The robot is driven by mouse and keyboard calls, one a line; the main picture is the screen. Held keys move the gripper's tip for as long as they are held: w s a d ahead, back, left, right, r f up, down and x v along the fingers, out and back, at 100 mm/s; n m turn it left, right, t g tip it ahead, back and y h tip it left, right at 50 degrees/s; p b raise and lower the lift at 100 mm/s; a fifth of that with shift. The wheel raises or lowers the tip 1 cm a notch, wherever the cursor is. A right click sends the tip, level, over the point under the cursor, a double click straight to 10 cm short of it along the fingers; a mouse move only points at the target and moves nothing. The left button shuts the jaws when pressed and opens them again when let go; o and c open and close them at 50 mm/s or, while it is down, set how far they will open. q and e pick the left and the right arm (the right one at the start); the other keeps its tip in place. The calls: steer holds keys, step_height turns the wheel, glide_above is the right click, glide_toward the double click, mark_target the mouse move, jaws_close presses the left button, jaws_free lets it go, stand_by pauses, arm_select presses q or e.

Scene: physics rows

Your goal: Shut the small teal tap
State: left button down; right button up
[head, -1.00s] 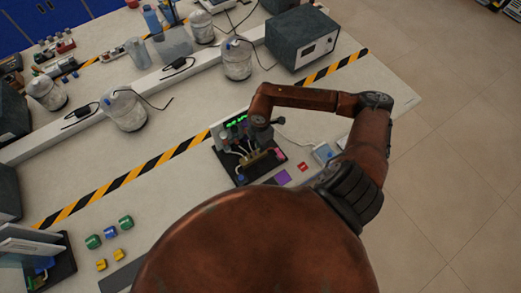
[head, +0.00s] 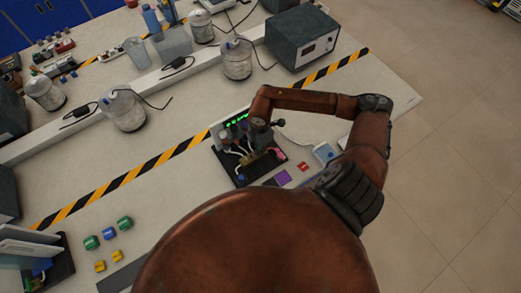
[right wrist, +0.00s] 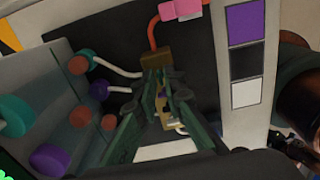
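The device with the taps is a dark panel on the bench (head: 240,178), partly hidden by my right arm in the head view. In the right wrist view a small teal knob (right wrist: 86,58) sits at the end of a pale tube at upper left. A larger teal knob (right wrist: 14,116) is at the left edge. Purple knobs (right wrist: 98,90) and (right wrist: 47,160) are close by. My right gripper (right wrist: 161,82) is over the panel, to the right of the small teal knob and apart from it. Its fingers come together at the tips with nothing clearly held. My left gripper is out of view.
A brass block (right wrist: 156,59) with a red tube lies just beyond the fingertips. A purple square (head: 283,177) lies right of the panel. Green, blue and yellow blocks (head: 108,233) stand at lower left. A striped tape line (head: 130,180) crosses the bench.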

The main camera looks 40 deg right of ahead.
steer(key=shift+f, duration=0.3)
steer(key=shift+r, duration=0.4)
stand_by(0.3)
jaws_close()
